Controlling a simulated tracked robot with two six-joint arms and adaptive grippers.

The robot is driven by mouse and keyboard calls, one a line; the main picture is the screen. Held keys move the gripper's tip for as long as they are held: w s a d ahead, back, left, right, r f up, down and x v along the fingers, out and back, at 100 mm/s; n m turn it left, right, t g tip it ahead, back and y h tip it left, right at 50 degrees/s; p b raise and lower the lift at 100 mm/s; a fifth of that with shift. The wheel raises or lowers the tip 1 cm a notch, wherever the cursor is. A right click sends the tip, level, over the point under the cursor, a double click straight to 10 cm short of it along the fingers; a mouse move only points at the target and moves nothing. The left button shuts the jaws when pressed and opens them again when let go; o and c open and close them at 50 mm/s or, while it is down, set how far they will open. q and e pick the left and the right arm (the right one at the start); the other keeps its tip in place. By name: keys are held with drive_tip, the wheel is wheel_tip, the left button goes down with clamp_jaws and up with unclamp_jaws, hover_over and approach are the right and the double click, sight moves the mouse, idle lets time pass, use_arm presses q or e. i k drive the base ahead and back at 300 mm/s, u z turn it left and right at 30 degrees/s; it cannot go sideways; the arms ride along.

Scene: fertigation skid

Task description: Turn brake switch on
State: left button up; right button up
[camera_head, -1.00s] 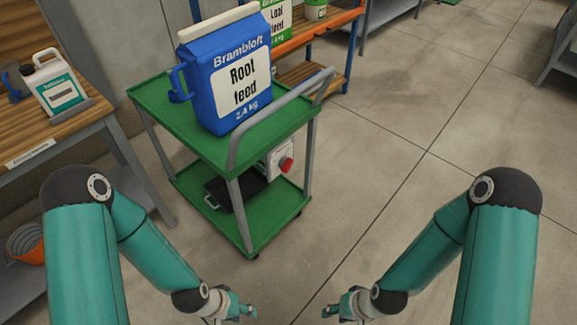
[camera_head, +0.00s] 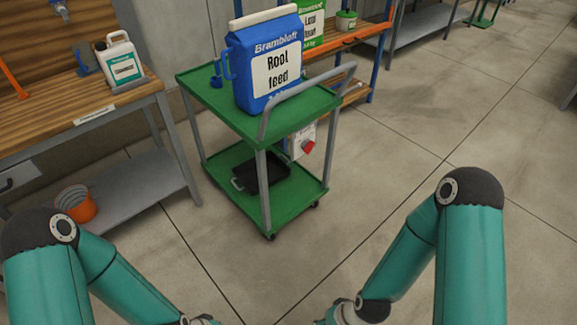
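A green two-shelf trolley (camera_head: 222,112) with grey posts and a grey push handle stands on the floor ahead. A white box with a red knob (camera_head: 307,147) sits under the top shelf on its right side; it looks like the brake switch, but its setting is too small to read. My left gripper (camera_head: 204,320) and my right gripper (camera_head: 326,320) are mostly cut off at the bottom edge. Both are well in front of the trolley and apart from it. Their fingers cannot be made out.
A wooden-topped bench (camera_head: 60,110) stands left, an orange-framed shelf (camera_head: 345,42) behind. The floor (camera_head: 440,120) to the right is clear.

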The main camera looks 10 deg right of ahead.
sight(308, 145)
drive_tip(key=u, duration=0.15)
drive_tip(key=k, duration=0.55)
drive_tip(key=u, duration=0.8)
drive_tip(key=i, duration=1.1)
drive_tip(key=z, duration=0.45)
drive_tip(key=i, duration=0.8)
drive_tip(key=z, duration=0.6)
drive_tip(key=k, duration=0.9)
drive_tip(key=z, duration=0.15)
drive_tip(key=i, duration=1.35)
drive_tip(key=u, duration=0.05)
